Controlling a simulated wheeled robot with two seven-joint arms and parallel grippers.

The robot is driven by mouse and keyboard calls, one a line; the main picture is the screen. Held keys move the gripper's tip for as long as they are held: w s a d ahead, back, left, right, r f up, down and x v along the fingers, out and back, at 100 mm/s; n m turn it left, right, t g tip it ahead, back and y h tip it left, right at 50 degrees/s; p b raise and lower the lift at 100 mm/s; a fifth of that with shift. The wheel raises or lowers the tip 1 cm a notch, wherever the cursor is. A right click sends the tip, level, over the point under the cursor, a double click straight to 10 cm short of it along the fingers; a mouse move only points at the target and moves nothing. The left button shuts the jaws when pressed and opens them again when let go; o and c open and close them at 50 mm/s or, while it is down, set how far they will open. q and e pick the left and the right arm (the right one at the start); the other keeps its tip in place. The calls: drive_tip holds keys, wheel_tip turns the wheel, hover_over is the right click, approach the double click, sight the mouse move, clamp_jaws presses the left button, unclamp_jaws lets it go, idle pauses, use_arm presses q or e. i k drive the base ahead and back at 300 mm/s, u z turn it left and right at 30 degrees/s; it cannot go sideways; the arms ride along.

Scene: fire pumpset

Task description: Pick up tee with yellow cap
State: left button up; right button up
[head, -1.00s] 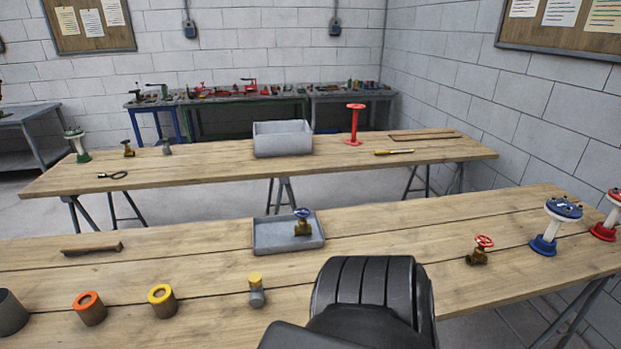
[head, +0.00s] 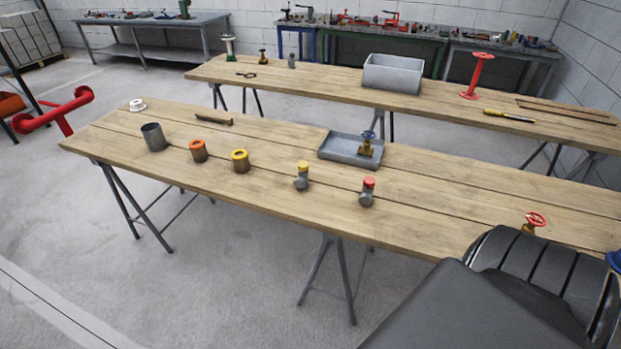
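The tee with the yellow cap (head: 301,177) is a small grey pipe fitting with a yellow top. It stands near the front edge of the near wooden table, left of a similar grey fitting with a red cap (head: 367,192). Nothing touches the yellow-capped tee. A dark part of my own arm fills the lower right corner of the head view, well to the right of the tee. Neither of my grippers' fingers shows in this view.
The near table (head: 440,215) also holds a grey tray (head: 340,148) with a blue-handled brass valve (head: 366,145), a yellow-ringed cylinder (head: 240,163), an orange-ringed cylinder (head: 198,152), a dark cup (head: 154,138) and a red-handled valve (head: 533,222). Open floor lies in front.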

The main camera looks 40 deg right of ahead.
sight(301, 181)
drive_tip(key=z, duration=2.1)
drive_tip(key=i, duration=0.45)
